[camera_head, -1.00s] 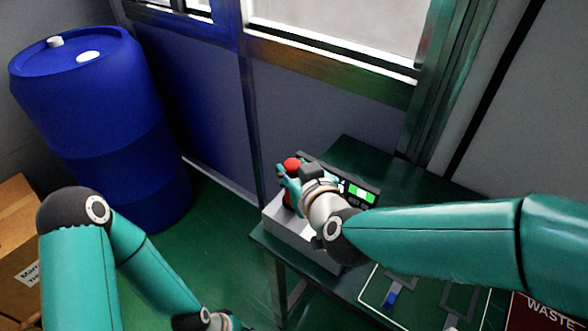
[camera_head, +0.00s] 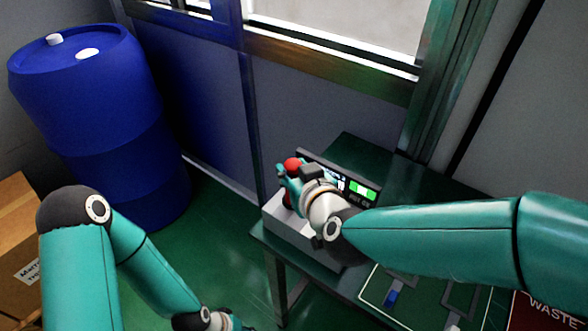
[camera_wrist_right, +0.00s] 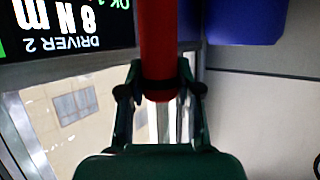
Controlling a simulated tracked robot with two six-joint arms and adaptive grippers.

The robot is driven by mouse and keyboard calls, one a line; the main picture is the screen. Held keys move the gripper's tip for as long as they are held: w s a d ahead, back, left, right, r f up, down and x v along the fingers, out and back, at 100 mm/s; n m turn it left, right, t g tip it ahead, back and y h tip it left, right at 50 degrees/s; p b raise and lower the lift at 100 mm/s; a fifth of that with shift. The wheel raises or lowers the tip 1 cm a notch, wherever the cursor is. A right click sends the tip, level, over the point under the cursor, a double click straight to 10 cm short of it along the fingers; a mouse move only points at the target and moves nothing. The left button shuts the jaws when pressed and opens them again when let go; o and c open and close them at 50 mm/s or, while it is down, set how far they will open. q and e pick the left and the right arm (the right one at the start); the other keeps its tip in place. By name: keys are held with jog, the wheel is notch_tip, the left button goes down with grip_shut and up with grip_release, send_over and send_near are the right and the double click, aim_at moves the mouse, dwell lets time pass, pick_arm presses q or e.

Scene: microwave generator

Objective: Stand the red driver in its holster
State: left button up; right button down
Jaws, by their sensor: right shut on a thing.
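The red driver (camera_head: 291,164) shows its rounded red top above my right gripper (camera_head: 287,181). In the right wrist view the red driver (camera_wrist_right: 159,45) runs between the two fingers of the right gripper (camera_wrist_right: 160,82), which is shut on it. The driver is above or at the left end of a light grey box (camera_head: 302,233) on the green table. I cannot make out the holster, and the driver's lower end is hidden by the gripper. My left gripper (camera_head: 228,323) is partly cut off at the bottom edge, and its fingers are unclear.
A dark display (camera_head: 357,190) with green indicators stands behind the grey box; the wrist view shows "DRIVER 2" and "8 Nm" on the display (camera_wrist_right: 65,25). The table (camera_head: 375,160) also holds outlined zones and a waste area (camera_head: 548,312). A blue drum (camera_head: 100,120) stands at left.

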jog(key=c, duration=0.7)
grip_release()
jog(key=shift+f, duration=0.15)
jog(key=shift+s, duration=0.1)
